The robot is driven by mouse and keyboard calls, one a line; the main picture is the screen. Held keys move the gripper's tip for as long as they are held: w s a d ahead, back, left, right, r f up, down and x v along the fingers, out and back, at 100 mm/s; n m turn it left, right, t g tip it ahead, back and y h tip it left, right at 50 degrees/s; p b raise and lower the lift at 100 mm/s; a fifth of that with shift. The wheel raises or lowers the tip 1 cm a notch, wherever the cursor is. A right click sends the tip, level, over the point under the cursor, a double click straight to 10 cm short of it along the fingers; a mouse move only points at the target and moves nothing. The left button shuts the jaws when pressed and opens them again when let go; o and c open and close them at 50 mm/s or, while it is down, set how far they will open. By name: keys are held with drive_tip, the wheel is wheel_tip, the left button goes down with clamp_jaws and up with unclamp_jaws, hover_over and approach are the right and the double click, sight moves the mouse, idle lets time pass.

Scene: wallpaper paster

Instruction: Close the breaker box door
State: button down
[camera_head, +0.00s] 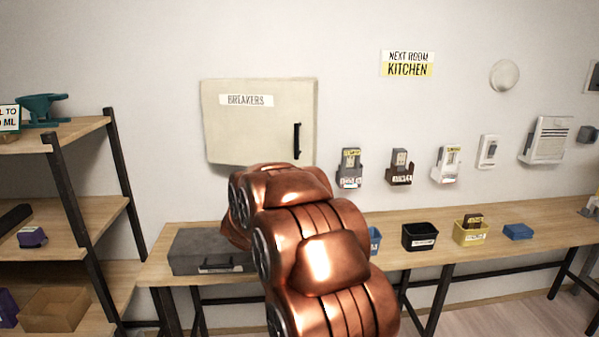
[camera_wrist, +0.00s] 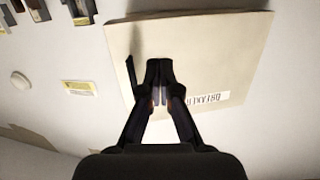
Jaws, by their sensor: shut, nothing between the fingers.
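The breaker box door (camera_head: 255,125) is a cream panel on the wall with a "BREAKERS" label and a black vertical handle (camera_head: 297,141) near its right edge. It looks shut or nearly shut; I cannot tell whether a small gap remains. In the wrist view the door (camera_wrist: 205,50) appears upside down, with the handle (camera_wrist: 132,75) at its left. My gripper (camera_wrist: 158,68) is shut and empty, in front of the door beside the handle. I cannot tell whether it touches the door. In the head view my copper arm hides the gripper.
A wooden workbench (camera_head: 500,232) runs below the box, holding a grey case (camera_head: 205,252) and small bins. Several devices hang on the wall to the right. A shelf (camera_head: 80,130) stands at the left. The wall above the bench around the box is clear.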

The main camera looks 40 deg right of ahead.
sight(302, 164)
drive_tip(key=w+d+h+p, duration=0.1)
drive_tip(key=d, duration=0.4)
drive_tip(key=w+d+m+g+h+p, duration=0.1)
drive_tip(key=w+d, duration=0.1)
drive_tip(key=d, duration=0.4)
drive_tip(key=w+d+p, duration=0.1)
drive_tip(key=d+p, duration=0.1)
drive_tip(key=d, duration=0.3)
drive_tip(key=shift+w+d+r+m+g+h, duration=0.2)
drive_tip(key=shift+w+r+m+g+h, duration=0.1)
drive_tip(key=shift+w+h, duration=0.1)
drive_tip(key=shift+w+d+f, duration=0.15)
drive_tip(key=shift+w+d, duration=0.05)
drive_tip(key=shift+d, duration=0.15)
